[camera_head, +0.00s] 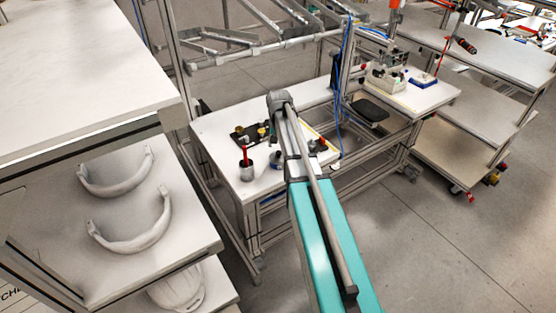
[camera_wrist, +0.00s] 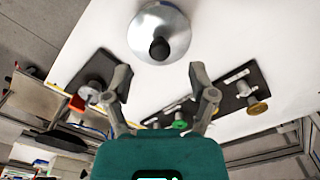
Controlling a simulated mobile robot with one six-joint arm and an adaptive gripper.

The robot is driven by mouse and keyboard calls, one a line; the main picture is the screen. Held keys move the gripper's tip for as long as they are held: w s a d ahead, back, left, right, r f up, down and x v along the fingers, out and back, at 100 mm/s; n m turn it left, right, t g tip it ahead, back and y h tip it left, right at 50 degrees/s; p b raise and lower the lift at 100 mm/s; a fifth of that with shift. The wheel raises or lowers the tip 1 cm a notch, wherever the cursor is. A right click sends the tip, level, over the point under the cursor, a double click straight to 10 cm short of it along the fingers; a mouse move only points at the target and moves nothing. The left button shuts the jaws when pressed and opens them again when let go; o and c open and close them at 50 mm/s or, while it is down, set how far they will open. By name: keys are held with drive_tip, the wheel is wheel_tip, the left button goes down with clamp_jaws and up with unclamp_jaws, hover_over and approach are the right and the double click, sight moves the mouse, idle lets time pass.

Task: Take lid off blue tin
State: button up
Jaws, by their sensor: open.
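A round silver lid (camera_wrist: 172,20) with a black knob (camera_wrist: 159,49) is seen from above at the top of the wrist view. The wall of the tin under it is hidden, so I cannot see its blue colour. My gripper (camera_wrist: 160,82) is open and empty. Its two fingers are spread, and the lid lies beyond their tips in the picture, apart from them. In the camera_head view my arm covers part of the white worktable (camera_head: 215,124), and I cannot make out the gripper or the lid clearly there.
Dark plates with coloured knobs, including a yellow one (camera_wrist: 257,107) and a green one (camera_wrist: 196,126), lie near the lid. A grey pot with a red handle (camera_head: 246,172) stands at the table's left.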

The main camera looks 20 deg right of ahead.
sight(279, 152)
drive_tip(key=shift+f, duration=0.15)
wheel_tip(279, 152, down, 5)
drive_tip(key=b, duration=0.5)
idle(0.4)
idle(0.5)
clamp_jaws()
